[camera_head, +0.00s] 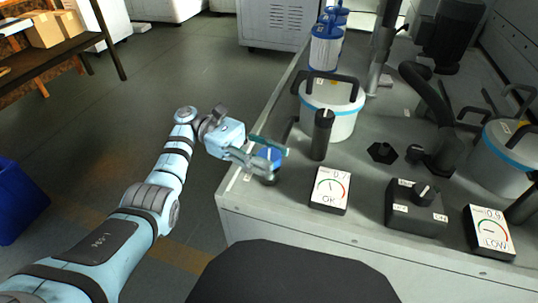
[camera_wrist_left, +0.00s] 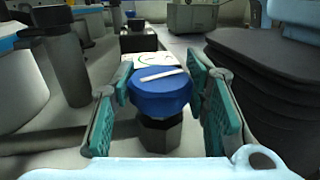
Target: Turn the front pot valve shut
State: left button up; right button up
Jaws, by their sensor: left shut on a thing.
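The valve has a blue knob (camera_head: 270,155) at the front left corner of the grey bench. In the left wrist view the blue knob (camera_wrist_left: 160,98) has a white bar on top, lying nearly crosswise and tilted slightly up to the right. A dark faceted base (camera_wrist_left: 159,134) stands under it. My left gripper (camera_head: 278,161) is shut on the knob, with teal finger pads on both sides of it. The white pot (camera_head: 340,120) with a blue band stands behind. My right gripper is not in view.
A black cylinder (camera_head: 322,135) stands close to the right of my gripper. A gauge reading OK (camera_head: 330,190), a black switch box (camera_head: 413,208) and a gauge reading LOW (camera_head: 489,232) line the front edge. A second pot (camera_head: 505,165) is at right. Left of the bench is open floor.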

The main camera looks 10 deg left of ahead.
aim_at(270, 154)
pick_arm(q)
jog(key=o, duration=1.2)
jog(key=shift+d, duration=0.1)
notch_tip(270, 154, up, 10)
